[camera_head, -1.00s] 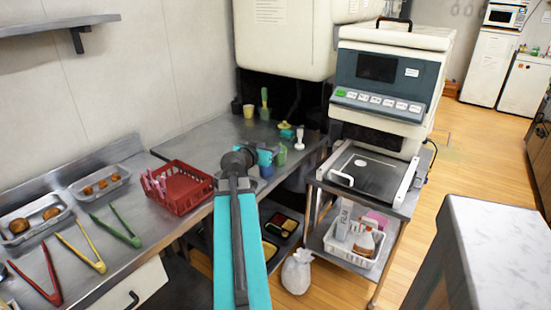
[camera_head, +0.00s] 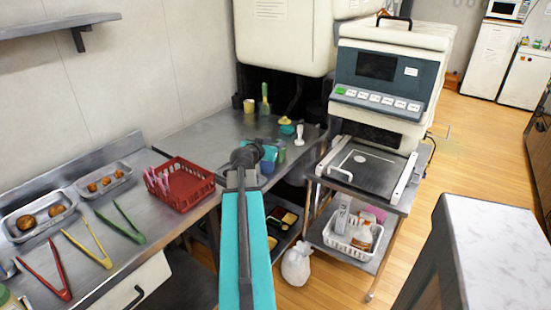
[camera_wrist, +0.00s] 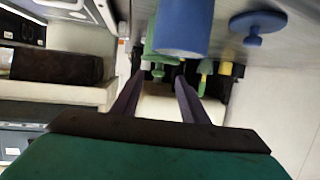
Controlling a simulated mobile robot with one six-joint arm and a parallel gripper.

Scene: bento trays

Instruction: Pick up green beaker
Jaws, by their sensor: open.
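The green beaker (camera_head: 282,152) stands near the front edge of the far steel counter, partly hidden by my arm in the head view. In the wrist view a green form (camera_wrist: 156,50), likely this beaker, lies beyond the fingertips, partly covered by a blue beaker (camera_wrist: 182,30). The blue beaker also shows in the head view (camera_head: 267,167), just in front of the green one. My gripper (camera_wrist: 160,80) is open, with nothing between its fingers. In the head view its fingers are hard to make out behind my wrist.
A red basket (camera_head: 182,186) stands left of my arm. A yellow cup (camera_head: 249,106), a green-handled tool (camera_head: 265,97) and a white stamp-like tool (camera_head: 299,135) stand farther back. A machine (camera_head: 375,85) stands at right. A blue knobbed object (camera_wrist: 258,24) is near the blue beaker.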

